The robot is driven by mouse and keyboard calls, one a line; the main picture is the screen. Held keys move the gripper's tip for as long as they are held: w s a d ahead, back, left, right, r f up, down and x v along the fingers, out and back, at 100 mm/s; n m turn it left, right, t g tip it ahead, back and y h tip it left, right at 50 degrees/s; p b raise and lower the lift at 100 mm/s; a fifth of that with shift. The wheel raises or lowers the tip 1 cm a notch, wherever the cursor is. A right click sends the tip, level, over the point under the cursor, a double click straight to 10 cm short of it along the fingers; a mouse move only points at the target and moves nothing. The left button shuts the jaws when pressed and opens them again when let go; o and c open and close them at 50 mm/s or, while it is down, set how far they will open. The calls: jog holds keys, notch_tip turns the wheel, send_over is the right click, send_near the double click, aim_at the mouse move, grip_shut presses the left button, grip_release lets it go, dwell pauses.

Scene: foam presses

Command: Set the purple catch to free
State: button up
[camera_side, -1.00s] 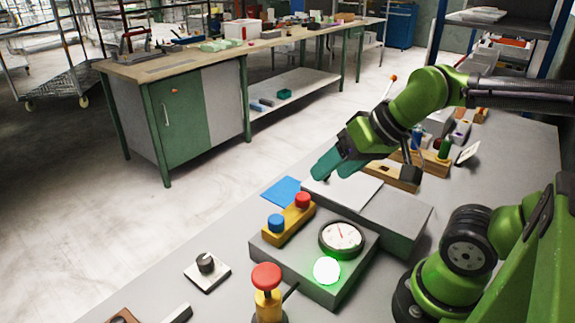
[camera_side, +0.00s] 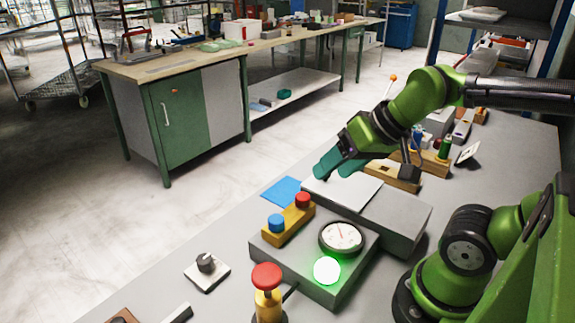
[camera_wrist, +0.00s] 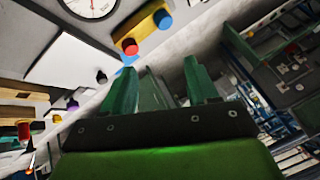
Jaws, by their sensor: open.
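My gripper (camera_side: 333,164) is open and empty, above the pale plate behind the gauge box. In the wrist view its two teal fingers (camera_wrist: 158,70) stand apart with nothing between them. A small purple part (camera_wrist: 72,104), which looks like the catch, shows at the left of the wrist view, well to the side of the fingers. In the side view a pale unit (camera_side: 462,128) stands at the far right of the bench, beyond my gripper; its purple part is too small to read clearly. I cannot tell which position the catch is in.
A grey box carries a dial gauge (camera_side: 341,237), a lit green lamp (camera_side: 327,270) and a yellow block with red (camera_side: 303,199) and blue (camera_side: 276,222) buttons. A red mushroom button (camera_side: 267,276) and a rotary knob (camera_side: 206,263) stand in front. A wooden block (camera_side: 397,175) lies beyond my gripper.

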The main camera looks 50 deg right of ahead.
jog(key=d+f+m+y, duration=0.2)
jog(key=d+f+m, duration=0.35)
jog(key=d, duration=0.75)
jog(key=s+d+f+m+y, duration=0.1)
jog(key=d+f+m+y, duration=0.15)
jog(key=d+m, duration=0.8)
jog(key=d+f+m+y, duration=0.3)
jog(key=d+m, duration=0.3)
jog(key=d, duration=0.8)
notch_tip(320, 180, up, 3)
jog(key=w+t, duration=0.2)
jog(key=shift+m, duration=0.3)
jog(key=x, duration=1.1)
jog(key=r+x, duration=0.1)
jog(key=x, duration=0.4)
jog(key=shift+w+a, duration=0.15)
jog(key=shift+w, duration=0.25)
grip_shut()
